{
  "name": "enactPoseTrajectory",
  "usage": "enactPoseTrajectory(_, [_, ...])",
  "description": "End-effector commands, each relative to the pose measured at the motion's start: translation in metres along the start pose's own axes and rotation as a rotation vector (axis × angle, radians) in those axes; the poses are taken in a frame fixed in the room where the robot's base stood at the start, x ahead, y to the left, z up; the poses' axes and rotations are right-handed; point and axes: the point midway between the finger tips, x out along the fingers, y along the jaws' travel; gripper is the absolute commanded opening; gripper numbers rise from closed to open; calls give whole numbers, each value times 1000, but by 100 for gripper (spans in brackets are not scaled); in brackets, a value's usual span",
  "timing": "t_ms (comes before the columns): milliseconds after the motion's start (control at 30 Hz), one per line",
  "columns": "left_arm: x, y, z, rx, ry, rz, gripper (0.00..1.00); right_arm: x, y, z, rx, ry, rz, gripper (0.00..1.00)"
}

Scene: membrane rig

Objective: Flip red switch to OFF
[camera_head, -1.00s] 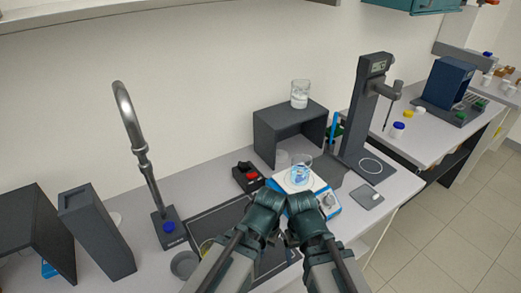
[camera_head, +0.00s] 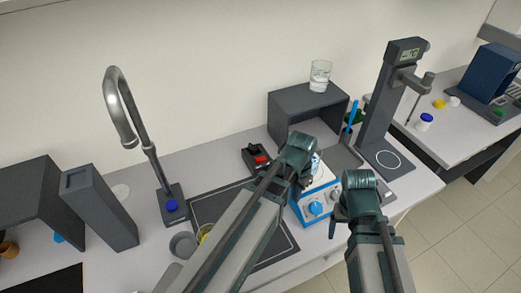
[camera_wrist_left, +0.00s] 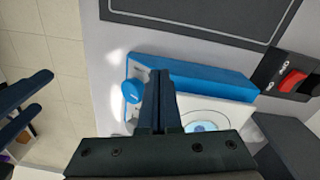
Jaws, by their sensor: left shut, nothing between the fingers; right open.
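The red switch (camera_head: 262,160) sits in a black housing (camera_head: 250,157) on the bench, left of the grey shelf. In the left wrist view, its red rocker (camera_wrist_left: 288,80) shows at the right edge with white lettering; I cannot tell its position for certain. My left gripper (camera_head: 306,180) is shut and empty, over the blue and white stirrer (camera_head: 318,207), right of the switch and apart from it. Its closed fingers also show in the left wrist view (camera_wrist_left: 160,78). My right gripper (camera_head: 337,216) is open and empty near the bench's front edge, right of the stirrer.
A grey shelf (camera_head: 286,99) with a glass beaker (camera_head: 320,75) on top stands behind the stirrer. A tall grey stand (camera_head: 382,98) is to the right. A metal tap (camera_head: 139,128) and a dark mat (camera_head: 209,202) are to the left.

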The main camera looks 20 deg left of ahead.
Motion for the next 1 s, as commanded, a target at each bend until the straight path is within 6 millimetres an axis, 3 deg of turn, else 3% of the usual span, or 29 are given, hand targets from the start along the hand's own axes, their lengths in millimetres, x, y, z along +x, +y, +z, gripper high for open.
enactPoseTrajectory(267, [-34, -66, -20, 71, 85, 48, 0, -30, 3, 2, 3, 0, -1, 79])
enactPoseTrajectory(500, [-74, -162, -28, 172, 221, 62, 0, -62, 6, 4, 6, 0, -1, 79])
enactPoseTrajectory(700, [-96, -220, -21, 235, 306, 41, 0, -78, 7, 5, 8, 0, -2, 79])
enactPoseTrajectory(833, [-103, -240, -17, 258, 334, 28, 0, -82, 8, 5, 9, 0, -2, 79])
enactPoseTrajectory(1000, [-106, -248, -14, 269, 347, 22, 0, -83, 8, 5, 10, 0, -2, 79])
